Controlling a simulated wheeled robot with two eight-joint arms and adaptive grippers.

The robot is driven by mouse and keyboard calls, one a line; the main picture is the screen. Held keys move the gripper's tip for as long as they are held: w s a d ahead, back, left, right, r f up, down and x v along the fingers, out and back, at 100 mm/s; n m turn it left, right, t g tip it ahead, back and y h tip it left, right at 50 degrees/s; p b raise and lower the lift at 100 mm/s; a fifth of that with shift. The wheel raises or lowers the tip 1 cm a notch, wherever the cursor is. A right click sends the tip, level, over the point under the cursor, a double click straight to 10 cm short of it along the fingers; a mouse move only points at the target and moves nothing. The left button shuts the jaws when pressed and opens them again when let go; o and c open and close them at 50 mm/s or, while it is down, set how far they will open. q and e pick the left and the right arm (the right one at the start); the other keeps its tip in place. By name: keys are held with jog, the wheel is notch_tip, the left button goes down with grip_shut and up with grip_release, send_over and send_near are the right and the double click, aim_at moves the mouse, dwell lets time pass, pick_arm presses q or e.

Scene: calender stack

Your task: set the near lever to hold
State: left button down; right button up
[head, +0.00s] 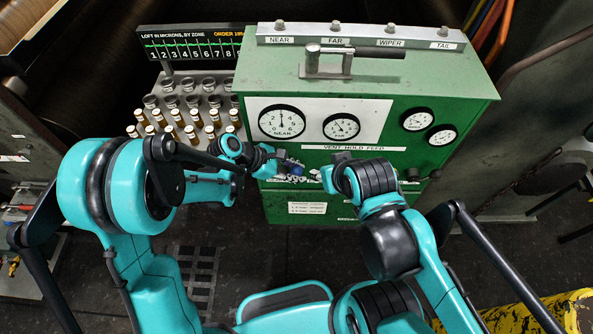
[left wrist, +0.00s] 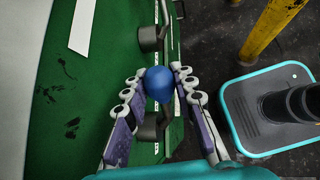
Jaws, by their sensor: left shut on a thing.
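The green cabinet (head: 230,120) carries a "VENT HOLD FEED" label strip (head: 354,148) on its front. My left gripper (head: 291,169) is low at the front, just below and left of that strip. A blue ball knob (head: 297,170) shows at its fingers. In the left wrist view the left gripper (left wrist: 159,76) has its white and purple fingers on both sides of the blue knob (left wrist: 159,84), shut on it.
Dials such as the NEAR gauge (head: 282,122) sit above. Dark cylindrical fittings (left wrist: 152,38) project from the panel beside the knob. A yellow post (left wrist: 268,28) shows in the left wrist view.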

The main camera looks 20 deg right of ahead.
pick_arm(q)
jog(key=a+h+b, duration=0.1)
jog(key=h+b, duration=0.1)
jog(key=b, duration=0.1)
jog(key=a+h+b, duration=0.1)
jog(key=h+b, duration=0.1)
jog(key=b, duration=0.2)
jog(key=w+a+r+g+h+b, duration=0.1)
jog(key=h+b, duration=0.1)
jog(key=b, duration=0.1)
jog(key=shift+a+n, duration=0.35)
jog(key=shift+n, duration=0.05)
jog(key=shift+w+a+r+h+b, duration=0.15)
jog(key=shift+a+r+h+b, duration=0.25)
jog(key=shift+h+b, duration=0.6)
jog(key=c, duration=1.5)
grip_release()
jog(key=a, duration=0.8)
jog(key=w+a+r, duration=0.1)
jog(key=a, duration=0.3)
